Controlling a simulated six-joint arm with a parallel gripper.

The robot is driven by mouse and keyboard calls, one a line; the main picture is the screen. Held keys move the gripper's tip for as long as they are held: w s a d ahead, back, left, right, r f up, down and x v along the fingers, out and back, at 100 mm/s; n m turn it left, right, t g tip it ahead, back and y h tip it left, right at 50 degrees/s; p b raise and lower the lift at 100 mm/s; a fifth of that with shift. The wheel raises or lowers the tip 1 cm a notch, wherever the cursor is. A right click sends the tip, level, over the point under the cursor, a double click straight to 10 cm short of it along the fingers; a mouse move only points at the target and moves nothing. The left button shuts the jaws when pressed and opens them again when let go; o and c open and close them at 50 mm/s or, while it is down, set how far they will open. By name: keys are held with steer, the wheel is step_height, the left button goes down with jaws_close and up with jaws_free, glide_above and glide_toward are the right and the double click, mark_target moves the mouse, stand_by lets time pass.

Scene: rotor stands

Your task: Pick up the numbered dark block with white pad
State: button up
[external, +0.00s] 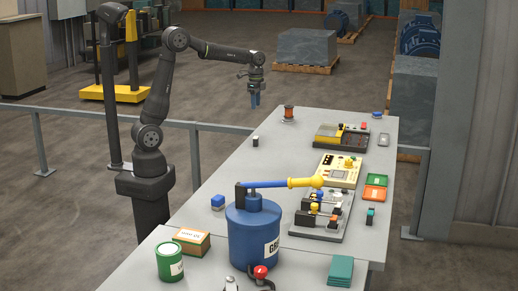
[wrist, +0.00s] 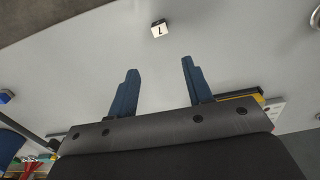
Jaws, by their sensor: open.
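The numbered block (wrist: 159,28) shows in the wrist view at the top middle, with a white face bearing a dark "7" and darker sides. In the external view a small dark block with a light top (external: 255,141), apparently the same one, stands on the table near its left edge. My gripper (external: 254,103) hangs in the air above that area, pointing down. In the wrist view my gripper (wrist: 160,67) has its two blue fingers apart with nothing between them. The block lies beyond the fingertips, not touched.
A red spool (external: 288,114) stands behind the block. A blue block (external: 217,202) lies nearer along the left edge. A blue canister (external: 255,235) with a yellow-and-blue handle stands in front. Several devices and a beige panel (external: 339,171) line the right side. The table around the block is clear.

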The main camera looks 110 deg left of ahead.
stand_by(0.3)
steer(key=n, duration=1.9)
glide_toward(256, 137)
step_height(256, 137, down, 11)
steer(key=shift+r, duration=0.2)
steer(key=shift+c, duration=0.4)
jaws_close()
